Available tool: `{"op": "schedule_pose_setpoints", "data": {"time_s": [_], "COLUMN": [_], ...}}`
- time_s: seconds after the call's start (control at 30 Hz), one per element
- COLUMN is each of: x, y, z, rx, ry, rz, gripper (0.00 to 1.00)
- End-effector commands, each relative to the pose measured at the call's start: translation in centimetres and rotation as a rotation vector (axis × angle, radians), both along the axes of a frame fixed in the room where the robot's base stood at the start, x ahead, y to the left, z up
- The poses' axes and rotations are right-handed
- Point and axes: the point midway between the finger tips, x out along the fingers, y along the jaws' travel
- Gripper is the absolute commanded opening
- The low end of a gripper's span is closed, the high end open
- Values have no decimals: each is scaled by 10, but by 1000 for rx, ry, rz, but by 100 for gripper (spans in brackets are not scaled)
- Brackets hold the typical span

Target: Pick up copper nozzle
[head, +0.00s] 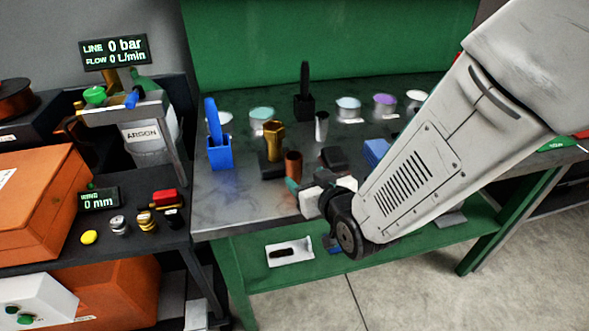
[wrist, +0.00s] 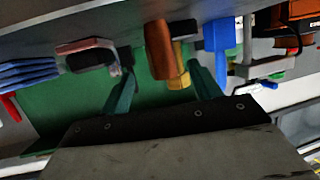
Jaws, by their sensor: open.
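The copper nozzle (head: 293,162) is a brown-orange cylinder standing upright on the grey bench top. It also shows in the wrist view (wrist: 159,48), where the picture is upside down. My gripper (wrist: 161,72) is open, with its teal fingers on either side of the nozzle's line in that view. The gap between them looks empty, and I cannot tell if the nozzle's end reaches into it.
A brass hexagonal piece (head: 274,142) stands close behind the nozzle and overlaps it in the wrist view. A blue holder (head: 219,152) is to the left. The bench's front-left surface is clear.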

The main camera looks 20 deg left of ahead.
Motion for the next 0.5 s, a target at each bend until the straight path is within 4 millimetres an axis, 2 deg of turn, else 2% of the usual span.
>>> {"op": "schedule_pose_setpoints", "data": {"time_s": [0.17, 0.37, 0.5], "x": [4, 22, 41], "y": [16, 28, 39], "z": [-6, -12, -18], "rx": [17, 17, 16], "ry": [-21, -21, -20], "rz": [13, 13, 11], "gripper": [63, 63, 63]}}
